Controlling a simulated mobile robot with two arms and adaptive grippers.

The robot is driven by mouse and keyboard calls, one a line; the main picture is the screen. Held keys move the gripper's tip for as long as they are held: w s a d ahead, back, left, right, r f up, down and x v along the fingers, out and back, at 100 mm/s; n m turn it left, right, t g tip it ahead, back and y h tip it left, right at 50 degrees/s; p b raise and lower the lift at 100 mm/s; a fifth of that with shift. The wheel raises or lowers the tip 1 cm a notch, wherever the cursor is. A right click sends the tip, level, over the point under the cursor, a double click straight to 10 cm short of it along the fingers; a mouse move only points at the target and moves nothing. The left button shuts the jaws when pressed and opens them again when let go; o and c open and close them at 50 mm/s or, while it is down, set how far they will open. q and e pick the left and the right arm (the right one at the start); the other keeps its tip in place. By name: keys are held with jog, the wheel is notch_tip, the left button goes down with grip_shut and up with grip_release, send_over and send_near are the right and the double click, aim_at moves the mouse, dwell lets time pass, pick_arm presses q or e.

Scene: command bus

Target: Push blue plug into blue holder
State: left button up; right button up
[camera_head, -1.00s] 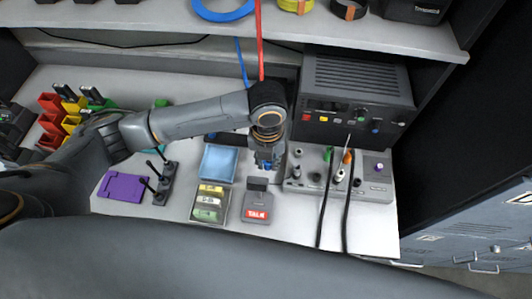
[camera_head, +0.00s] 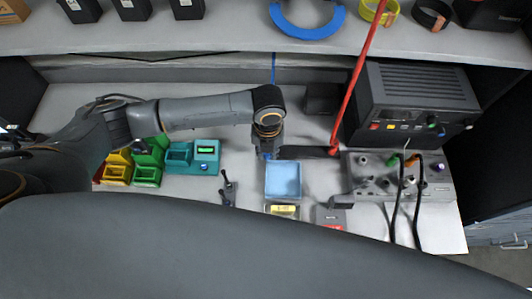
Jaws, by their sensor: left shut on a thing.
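My left gripper (camera_head: 267,151) points down behind the back left of a light blue tray (camera_head: 283,181). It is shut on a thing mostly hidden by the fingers. A small bit of blue (camera_head: 266,156) shows at the fingertips; I cannot tell whether it is the blue plug or the blue holder. A blue cable (camera_head: 273,68) drops behind the arm. A dark bar (camera_head: 306,152) runs right from the gripper, and a red cable (camera_head: 348,98) ends at its right end. Whether the plug is in its holder cannot be seen. My right gripper is not in view.
A grey panel (camera_head: 372,185) with knobs and black cables stands at the right, before a dark power unit (camera_head: 415,103). A teal box (camera_head: 193,157) and green and yellow bins stand left. A shelf (camera_head: 210,38) overhangs the back. My body hides the front.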

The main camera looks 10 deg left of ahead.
pick_arm(q)
jog(key=shift+w+f+b, duration=0.3)
jog(key=shift+w+b, duration=0.05)
jog(key=shift+w, duration=0.2)
jog(key=w+b, duration=0.2)
jog(key=w+a+f+b, duration=0.1)
jog(key=shift+w+a, duration=0.1)
jog(key=shift+w, duration=0.25)
jog(key=shift+w+f, duration=0.25)
jog(key=shift+w, duration=0.05)
jog(key=shift+w+f, duration=0.1)
jog(key=shift+w, duration=0.05)
pick_arm(e)
jog(key=shift+a+f, duration=0.15)
jog(key=shift+f, duration=1.05)
jog(key=shift+a+f, duration=0.15)
jog(key=shift+f, duration=1)
jog(key=shift+d, duration=0.1)
jog(key=shift+r, duration=0.35)
pick_arm(q)
jog(key=shift+f+p, duration=0.1)
jog(key=shift+p, duration=0.2)
pick_arm(e)
jog(key=shift+a+r, duration=0.2)
pick_arm(q)
jog(key=shift+p, duration=0.3)
pick_arm(e)
jog(key=shift+r, duration=0.25)
